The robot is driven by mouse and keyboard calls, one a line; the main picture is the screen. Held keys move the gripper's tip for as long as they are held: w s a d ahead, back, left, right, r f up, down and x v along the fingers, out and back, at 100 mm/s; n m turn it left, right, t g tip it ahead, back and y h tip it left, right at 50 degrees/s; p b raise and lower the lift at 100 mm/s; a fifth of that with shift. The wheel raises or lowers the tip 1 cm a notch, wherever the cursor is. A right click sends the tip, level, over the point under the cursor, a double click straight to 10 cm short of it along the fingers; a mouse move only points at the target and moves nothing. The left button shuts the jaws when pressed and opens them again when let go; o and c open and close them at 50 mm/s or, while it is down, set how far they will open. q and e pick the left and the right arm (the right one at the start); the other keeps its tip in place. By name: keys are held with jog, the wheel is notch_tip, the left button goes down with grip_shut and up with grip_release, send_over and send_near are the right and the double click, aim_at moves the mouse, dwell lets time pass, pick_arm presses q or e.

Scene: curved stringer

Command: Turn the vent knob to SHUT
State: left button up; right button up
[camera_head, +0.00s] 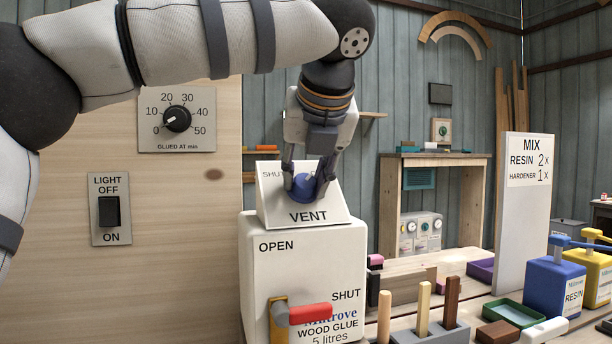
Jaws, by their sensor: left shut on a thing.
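The vent knob (304,187) is blue and sits on the sloped white VENT panel (270,205) on top of the wood glue container (262,268). Which way the knob points is hard to tell. My right gripper is not in view.
A red-handled lever (303,314) sticks out at the container's front, near its lower SHUT mark. To the right, a bench holds wooden sticks, a green tray (515,313), a blue resin container (553,286) and a MIX board (522,210). A timer dial (177,119) and light switch (110,211) are on the left panel.

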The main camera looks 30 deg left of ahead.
pick_arm(q)
jog(key=n, duration=0.4)
jog(key=shift+f+n, duration=0.1)
jog(key=shift+n, duration=0.2)
jog(key=n, duration=0.4)
jog(key=shift+y, duration=0.4)
jog(key=n, duration=0.5)
jog(key=shift+f, duration=0.1)
jog(key=shift+n+y, duration=0.3)
jog(key=shift+n, duration=1.8)
jog(key=o, duration=1.1)
jog(key=shift+o, duration=0.2)
jog(key=shift+s, duration=0.1)
